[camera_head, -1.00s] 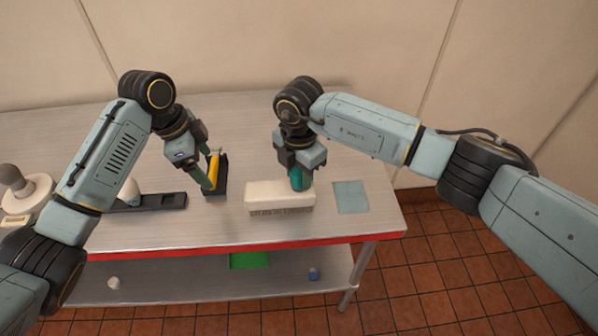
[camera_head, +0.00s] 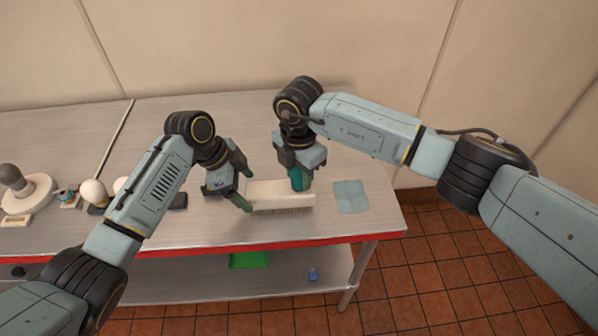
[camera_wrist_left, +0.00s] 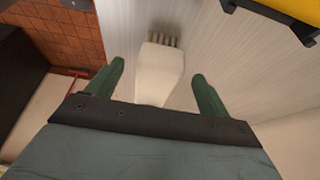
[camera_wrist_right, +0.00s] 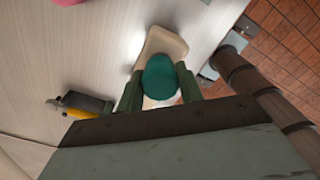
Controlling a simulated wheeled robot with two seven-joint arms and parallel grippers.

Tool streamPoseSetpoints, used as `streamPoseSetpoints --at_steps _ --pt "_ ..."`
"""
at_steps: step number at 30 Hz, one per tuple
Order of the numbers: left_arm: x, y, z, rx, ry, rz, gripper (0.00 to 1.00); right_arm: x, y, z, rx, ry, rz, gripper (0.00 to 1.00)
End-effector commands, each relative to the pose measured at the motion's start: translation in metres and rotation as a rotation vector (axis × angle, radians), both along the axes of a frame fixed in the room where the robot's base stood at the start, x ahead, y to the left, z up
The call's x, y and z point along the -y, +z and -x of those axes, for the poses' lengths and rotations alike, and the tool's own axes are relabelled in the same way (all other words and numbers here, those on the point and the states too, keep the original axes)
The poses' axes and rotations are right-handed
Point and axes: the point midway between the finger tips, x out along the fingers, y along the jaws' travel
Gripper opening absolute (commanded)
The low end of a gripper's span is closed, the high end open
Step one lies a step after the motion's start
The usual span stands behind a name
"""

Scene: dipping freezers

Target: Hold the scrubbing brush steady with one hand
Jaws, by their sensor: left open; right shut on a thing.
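The scrubbing brush is a long cream block (camera_head: 280,190) with bristles along its front lower edge, lying on the metal table. My right gripper (camera_wrist_right: 159,73) points down at its right end, its fingers shut on a teal rounded knob (camera_wrist_right: 160,80) that appears to be the brush's grip. The knob also shows in the head view (camera_head: 300,180). My left gripper (camera_head: 246,190) is open at the brush's left end. In the left wrist view the cream end (camera_wrist_left: 160,75) lies between the open fingers (camera_wrist_left: 158,70), with gaps on both sides.
A pale blue square (camera_head: 350,196) lies right of the brush, near the table's right edge. A yellow and black item (camera_wrist_right: 85,108) lies near the left gripper, mostly hidden in the head view.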

Motion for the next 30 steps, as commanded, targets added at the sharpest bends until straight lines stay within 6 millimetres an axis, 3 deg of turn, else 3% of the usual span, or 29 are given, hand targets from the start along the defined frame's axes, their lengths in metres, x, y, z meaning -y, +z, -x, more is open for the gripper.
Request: streamPoseSetpoints --at_steps 6,18,27,29,30 --pt "0.008 -0.019 0.0 -0.002 -0.001 0.001 0.8 0.0 0.0 0.0 0.0 0.0 0.0 0.09" --pt "0.01 -0.025 0.0 -0.001 0.0 -0.001 0.8 0.0 0.0 0.0 0.0 0.0 0.0 0.09" --pt "0.01 -0.025 0.0 0.0 0.0 0.0 0.43 0.0 0.0 0.0 0.0 0.0 0.0 0.09" --pt "0.01 -0.025 0.0 0.0 0.0 0.0 0.43 0.0 0.0 0.0 0.0 0.0 0.0 0.09" --pt "0.01 -0.025 0.0 0.0 0.0 0.0 0.5 0.0 0.0 0.0 0.001 0.0 -0.001 0.09"
